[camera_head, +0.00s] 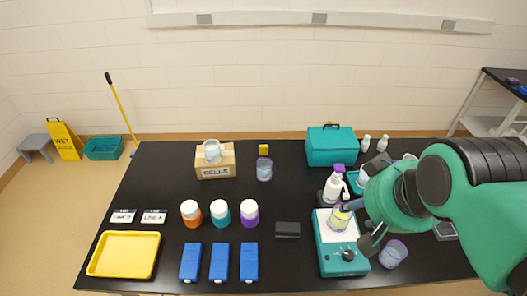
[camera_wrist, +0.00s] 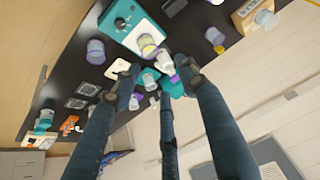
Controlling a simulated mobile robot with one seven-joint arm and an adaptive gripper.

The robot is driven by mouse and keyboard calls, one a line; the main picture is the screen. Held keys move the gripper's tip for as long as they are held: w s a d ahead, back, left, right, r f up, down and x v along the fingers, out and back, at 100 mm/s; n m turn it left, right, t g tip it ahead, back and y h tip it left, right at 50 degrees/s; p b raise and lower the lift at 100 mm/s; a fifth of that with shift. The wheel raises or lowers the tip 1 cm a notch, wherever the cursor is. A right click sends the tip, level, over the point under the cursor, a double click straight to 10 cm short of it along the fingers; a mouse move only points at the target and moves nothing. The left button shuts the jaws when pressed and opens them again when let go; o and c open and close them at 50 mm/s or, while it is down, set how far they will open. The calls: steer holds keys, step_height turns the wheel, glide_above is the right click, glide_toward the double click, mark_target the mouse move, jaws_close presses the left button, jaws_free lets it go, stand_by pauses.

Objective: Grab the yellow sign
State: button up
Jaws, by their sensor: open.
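The yellow sign (camera_head: 65,141) is a folding wet-floor sign with dark lettering. It stands on the floor at the far left of the head view, beyond the left end of the black table. It does not show in the wrist view. My gripper (camera_head: 362,226) is at the right side of the table, far from the sign, over the teal hotplate's right edge. In the wrist view my gripper (camera_wrist: 158,78) has its dark fingers spread, with nothing held between them.
A grey stool (camera_head: 35,146) and a teal bin (camera_head: 103,149) flank the sign, with a yellow-handled mop (camera_head: 120,105) nearby. The black table (camera_head: 290,265) carries bottles, a yellow tray (camera_head: 124,254) and a teal hotplate (camera_head: 341,259) with a beaker near my gripper.

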steer(key=w+a+r+n+g+p, duration=0.1)
steer(key=w+r+n+p, duration=0.2)
steer(key=w, duration=0.7)
steer(key=w+a+r+n+g+p, duration=0.15)
steer(key=w+r, duration=0.25)
steer(key=w, duration=0.5)
steer(key=w+a+f+n+p, duration=0.1)
steer(key=w+a+n, duration=0.1)
steer(key=w, duration=0.7)
steer(key=w+a+f+n+p, duration=0.1)
steer(key=w+a+f+n, duration=0.15)
steer(key=w, duration=0.65)
steer(key=w+a+f+n+g+p, duration=0.1)
steer(key=w+a+f+n+p, duration=0.15)
steer(key=w+f, duration=0.4)
steer(key=w+a+f+n+g+p, duration=0.1)
steer(key=w+a+f+n, duration=0.2)
steer(key=w, duration=0.6)
steer(key=w+a+f+n+p, duration=0.1)
steer(key=w+a+f+n, duration=0.1)
steer(key=f, duration=0.8)
steer(key=w+a+f+n+g+p, duration=0.1)
steer(key=w+a+f, duration=0.3)
steer(key=f, duration=0.6)
steer(key=w, duration=0.2)
steer(key=shift+w+a+f+n, duration=0.25)
steer(key=shift+w+f+n, duration=0.05)
steer(key=shift+w+n, duration=0.1)
